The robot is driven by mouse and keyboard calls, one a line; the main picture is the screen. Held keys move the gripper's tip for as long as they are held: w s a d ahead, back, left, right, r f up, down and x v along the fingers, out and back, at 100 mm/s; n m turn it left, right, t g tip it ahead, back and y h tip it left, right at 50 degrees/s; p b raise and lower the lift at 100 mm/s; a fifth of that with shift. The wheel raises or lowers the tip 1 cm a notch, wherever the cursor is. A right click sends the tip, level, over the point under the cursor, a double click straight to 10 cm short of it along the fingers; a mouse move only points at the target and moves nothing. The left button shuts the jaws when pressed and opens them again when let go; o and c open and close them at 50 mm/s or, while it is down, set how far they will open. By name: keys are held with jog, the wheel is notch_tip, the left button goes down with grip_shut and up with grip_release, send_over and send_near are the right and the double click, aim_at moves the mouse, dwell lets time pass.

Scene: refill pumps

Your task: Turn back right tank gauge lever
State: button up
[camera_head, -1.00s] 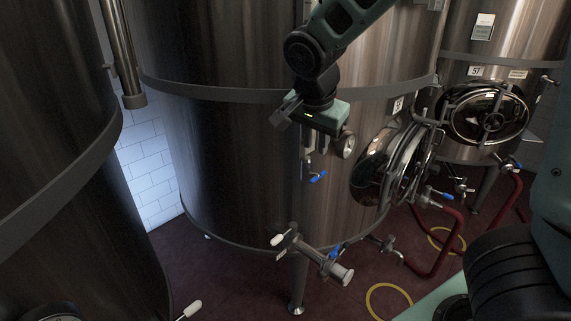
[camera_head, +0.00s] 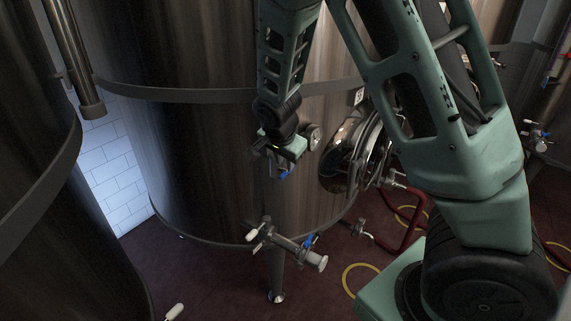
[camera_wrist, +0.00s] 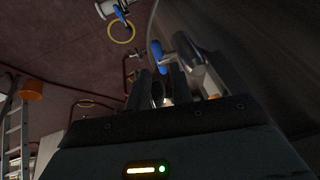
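The gauge is a small round dial (camera_head: 313,137) on the front of the big steel tank in the middle of the head view. Below and left of it is a small blue lever (camera_head: 283,175), partly hidden by my gripper (camera_head: 275,160). My gripper points down, right above the lever. In the wrist view the blue lever (camera_wrist: 157,55) stands just beyond the fingertips (camera_wrist: 167,83), beside a metal fitting (camera_wrist: 189,55). I cannot tell whether the fingers touch the lever or how far apart they are.
A valve outlet (camera_head: 290,246) with a blue handle and a white knob sticks out lower on the tank, above a leg. A round manway door (camera_head: 357,150) bulges out at right. Red hoses (camera_head: 408,232) and yellow floor rings (camera_head: 360,281) lie beyond.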

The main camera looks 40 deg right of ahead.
aim_at(286, 171)
jog(key=shift+p+x, duration=0.45)
jog(key=shift+x, duration=1.6)
grip_shut()
